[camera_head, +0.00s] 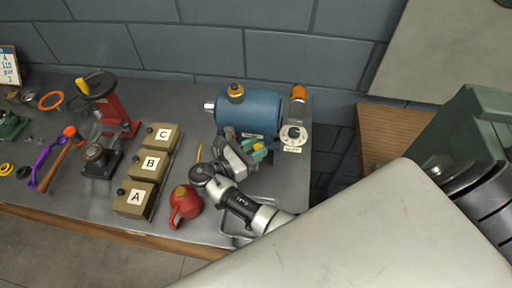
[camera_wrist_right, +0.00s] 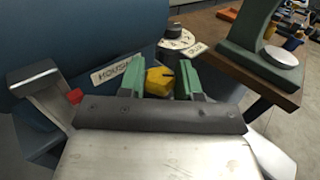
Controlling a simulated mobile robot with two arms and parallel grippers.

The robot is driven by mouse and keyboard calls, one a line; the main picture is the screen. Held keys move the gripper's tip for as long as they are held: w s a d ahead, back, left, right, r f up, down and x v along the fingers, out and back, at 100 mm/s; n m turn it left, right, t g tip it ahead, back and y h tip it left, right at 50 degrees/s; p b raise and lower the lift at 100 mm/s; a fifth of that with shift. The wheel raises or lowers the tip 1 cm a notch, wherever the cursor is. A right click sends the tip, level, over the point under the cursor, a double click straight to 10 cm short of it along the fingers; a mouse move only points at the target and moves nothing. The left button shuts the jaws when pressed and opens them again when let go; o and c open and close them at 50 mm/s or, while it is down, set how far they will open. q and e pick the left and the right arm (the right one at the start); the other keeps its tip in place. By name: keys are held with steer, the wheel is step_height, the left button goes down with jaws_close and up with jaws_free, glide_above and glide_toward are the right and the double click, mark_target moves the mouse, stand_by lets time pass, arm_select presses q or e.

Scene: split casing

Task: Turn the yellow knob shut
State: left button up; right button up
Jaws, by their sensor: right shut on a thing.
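The yellow knob (camera_wrist_right: 158,81) sits between the green fingertips of my right gripper (camera_wrist_right: 159,83) in the right wrist view. It has a dark mark at its right side, and the fingers are shut on it. In the head view a bit of the yellow knob (camera_head: 258,147) shows at my right gripper (camera_head: 254,149), in front of the blue cylindrical housing (camera_head: 255,114). A label reading "HOUSING" (camera_wrist_right: 114,72) is just left of the fingers. The knob's base and lower part are hidden by the gripper. My left gripper is not in view.
A white dial (camera_head: 293,135) and an orange-topped cylinder (camera_head: 298,96) stand right of the housing. A red jug (camera_head: 186,203) and boxes lettered A (camera_head: 134,198), B (camera_head: 151,163) and C (camera_head: 164,135) stand to the left. The bench (camera_head: 210,222) has some bare space between them.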

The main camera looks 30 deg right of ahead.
steer(key=shift+w+m+g, duration=0.1)
steer(key=shift+m+g, duration=0.5)
steer(key=shift+g, duration=0.4)
steer(key=o, duration=0.9)
steer(key=shift+r, duration=0.1)
